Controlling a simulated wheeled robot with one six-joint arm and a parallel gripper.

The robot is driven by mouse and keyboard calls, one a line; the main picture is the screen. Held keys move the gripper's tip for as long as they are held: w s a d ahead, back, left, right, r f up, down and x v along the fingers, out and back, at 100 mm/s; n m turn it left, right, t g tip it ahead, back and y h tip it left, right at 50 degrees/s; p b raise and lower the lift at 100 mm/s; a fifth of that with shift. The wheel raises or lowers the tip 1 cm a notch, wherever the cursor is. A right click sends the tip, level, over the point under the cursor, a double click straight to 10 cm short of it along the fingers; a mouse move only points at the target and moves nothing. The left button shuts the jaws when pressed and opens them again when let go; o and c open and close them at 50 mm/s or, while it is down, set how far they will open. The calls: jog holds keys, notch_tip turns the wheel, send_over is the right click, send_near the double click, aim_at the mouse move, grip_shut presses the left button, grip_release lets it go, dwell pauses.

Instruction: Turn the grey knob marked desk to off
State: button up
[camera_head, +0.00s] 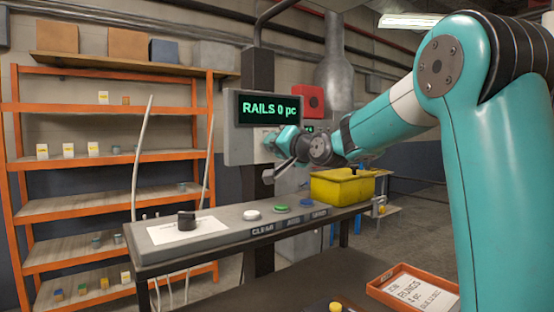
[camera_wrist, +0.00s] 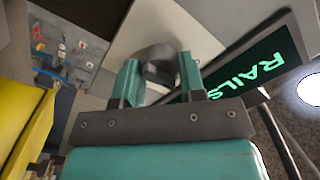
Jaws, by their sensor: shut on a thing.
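My gripper (camera_head: 272,143) is at the front of the light grey box under the green display. In the wrist view its two teal fingers (camera_wrist: 160,78) are shut on a dark grey round knob (camera_wrist: 157,55) on the pale panel (camera_wrist: 190,22). No "desk" mark or off position is readable, and the knob's pointing direction is unclear. In the head view my gripper hides the knob. A separate black knob-like piece (camera_head: 186,217) stands on a white sheet on the grey console.
The display (camera_head: 270,108) reads "RAILS 0 pc". The console (camera_head: 235,223) has green, white and blue buttons. A yellow bin (camera_head: 342,188) stands at its right end. An orange tray (camera_head: 378,286) lies at the front right. Orange shelves (camera_head: 105,149) stand at left.

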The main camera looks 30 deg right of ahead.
jog(key=n+b, duration=0.1)
jog(key=b, duration=0.1)
jog(key=n+b, duration=0.1)
jog(key=n, duration=0.1)
jog(key=shift+f+b, duration=0.3)
jog(key=shift+b, duration=0.05)
jog(key=shift+r+n+b, duration=0.1)
jog(key=shift+n+b, duration=0.8)
jog(key=shift+n, duration=0.1)
jog(key=shift+r+n, duration=0.1)
jog(key=shift+n, duration=0.2)
jog(key=o, duration=0.9)
jog(key=s+b, duration=0.1)
jog(key=s, duration=0.4)
jog(key=s+b, duration=0.2)
jog(key=s, duration=0.4)
jog(key=s+b, duration=0.1)
jog(key=s, duration=0.5)
jog(key=shift+s+d+b, duration=0.2)
jog(key=shift+d+b, duration=0.1)
jog(key=shift+b, duration=0.05)
